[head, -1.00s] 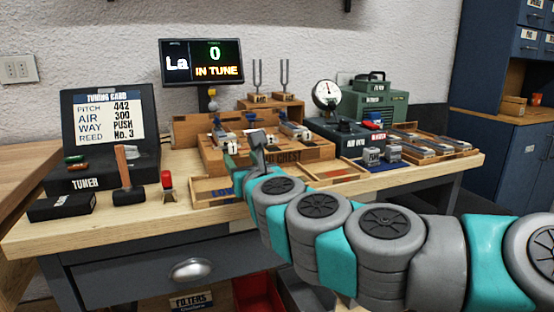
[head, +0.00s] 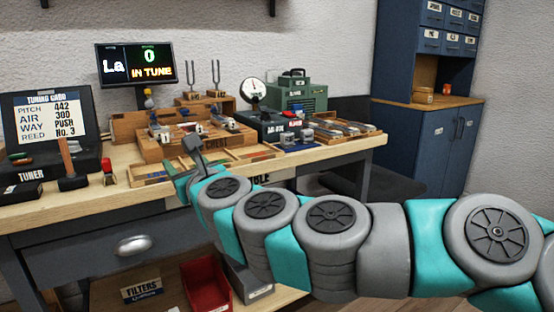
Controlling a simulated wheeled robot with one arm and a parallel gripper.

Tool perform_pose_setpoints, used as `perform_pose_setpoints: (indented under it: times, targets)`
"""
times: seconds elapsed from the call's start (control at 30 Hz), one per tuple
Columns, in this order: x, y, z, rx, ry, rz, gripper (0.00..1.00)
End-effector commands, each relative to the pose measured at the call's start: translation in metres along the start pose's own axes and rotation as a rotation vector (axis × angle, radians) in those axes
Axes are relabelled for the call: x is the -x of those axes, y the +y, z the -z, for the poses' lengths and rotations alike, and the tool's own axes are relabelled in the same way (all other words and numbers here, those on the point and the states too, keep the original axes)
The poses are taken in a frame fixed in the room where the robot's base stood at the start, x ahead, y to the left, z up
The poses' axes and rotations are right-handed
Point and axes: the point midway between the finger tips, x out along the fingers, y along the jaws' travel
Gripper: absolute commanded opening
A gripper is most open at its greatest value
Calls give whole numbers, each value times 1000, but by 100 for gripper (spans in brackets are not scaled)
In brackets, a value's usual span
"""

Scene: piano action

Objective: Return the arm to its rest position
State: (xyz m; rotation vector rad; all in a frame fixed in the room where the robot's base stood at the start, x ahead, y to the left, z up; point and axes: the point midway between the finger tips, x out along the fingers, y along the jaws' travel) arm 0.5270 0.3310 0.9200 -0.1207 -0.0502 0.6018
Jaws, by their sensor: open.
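My arm (head: 330,215) stretches from the right edge across the front of the workbench in the head view. My gripper (head: 185,160) is at its far end, beside the front left of the wooden reed chest (head: 215,142) and over the bench's front part. The jaws look apart, with nothing seen between them, though the fingers are small and partly hidden by the wrist. The chest carries several small metal and white parts on top. The display (head: 136,64) behind reads "La 0 IN TUNE".
The workbench (head: 130,157) holds a tuner case (head: 45,125), a hammer (head: 70,165), a gauge (head: 252,92) and a green machine (head: 300,93). A red bin (head: 206,285) stands below. A blue cabinet (head: 425,140) is at the right. Floor shows at the lower right.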

Motion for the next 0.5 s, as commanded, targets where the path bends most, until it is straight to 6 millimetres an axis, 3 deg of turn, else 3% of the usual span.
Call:
perform_pose_setpoints:
  times: [0.27,0.5]
  targets:
    - [18,16,-6,278,-22,-108,55]
    - [48,36,12,687,-18,-264,55]
